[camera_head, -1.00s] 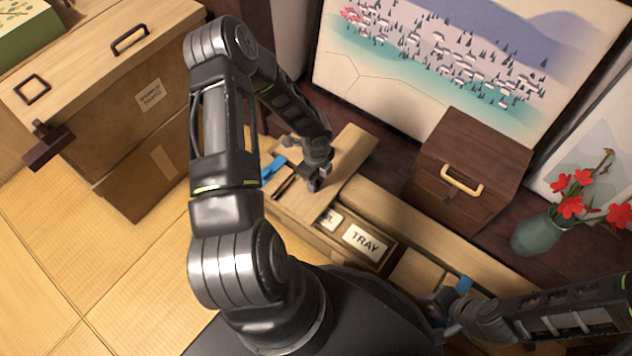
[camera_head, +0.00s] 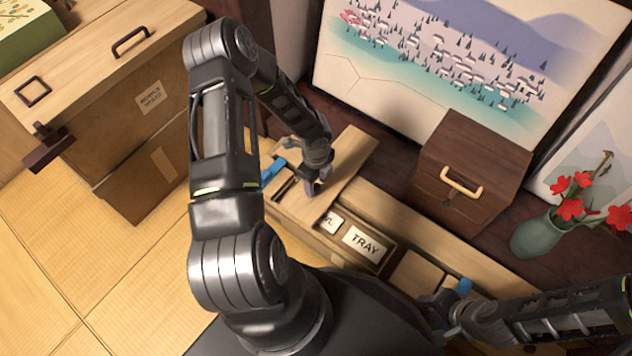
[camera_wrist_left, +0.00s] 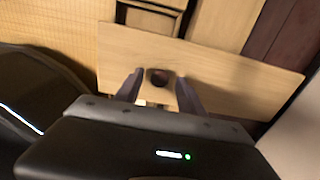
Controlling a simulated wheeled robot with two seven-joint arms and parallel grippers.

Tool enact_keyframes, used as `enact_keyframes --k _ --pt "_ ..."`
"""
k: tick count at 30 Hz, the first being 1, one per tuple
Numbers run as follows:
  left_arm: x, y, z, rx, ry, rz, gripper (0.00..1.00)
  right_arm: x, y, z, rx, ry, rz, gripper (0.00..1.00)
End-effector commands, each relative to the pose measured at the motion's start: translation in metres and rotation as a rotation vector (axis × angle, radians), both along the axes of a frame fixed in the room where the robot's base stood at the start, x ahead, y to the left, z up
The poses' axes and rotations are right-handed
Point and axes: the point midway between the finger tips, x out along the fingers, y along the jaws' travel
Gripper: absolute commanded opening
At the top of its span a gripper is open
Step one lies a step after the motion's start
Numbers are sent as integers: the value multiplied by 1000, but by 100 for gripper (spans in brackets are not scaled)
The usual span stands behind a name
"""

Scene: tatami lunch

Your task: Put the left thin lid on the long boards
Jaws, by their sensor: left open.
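The thin lid (camera_head: 347,157) is a flat light-wood board, lying slanted across the left end of the long light-wood boards (camera_head: 440,232). In the left wrist view the lid (camera_wrist_left: 225,68) has a small dark round knob (camera_wrist_left: 160,77). My left gripper (camera_head: 313,190) is over the lid; in the left wrist view its fingers (camera_wrist_left: 160,92) stand apart on either side of the knob. I cannot tell whether the lid rests flat on the boards. My right gripper (camera_head: 440,308) is low at the right, by the boards' front side; its fingers are unclear.
An open compartment with a TRAY label (camera_head: 366,243) lies right of the lid. A blue piece (camera_head: 272,172) is at the left end. A dark wooden box (camera_head: 472,172) and a vase of red flowers (camera_head: 540,236) stand behind. A large chest (camera_head: 130,120) is at the left.

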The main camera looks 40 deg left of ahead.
Motion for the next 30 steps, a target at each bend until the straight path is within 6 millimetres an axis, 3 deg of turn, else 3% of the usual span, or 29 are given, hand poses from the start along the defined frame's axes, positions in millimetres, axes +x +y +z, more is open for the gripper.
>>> enact_keyframes --k 12,18,30 --pt "0 1 79 2 -2 1 46 -7 6 34 9 12 15 36" --pt "0 0 109 1 -1 0 46 -10 9 44 15 19 24 36" --pt "-1 0 117 0 0 0 46 -11 10 45 16 20 26 36"
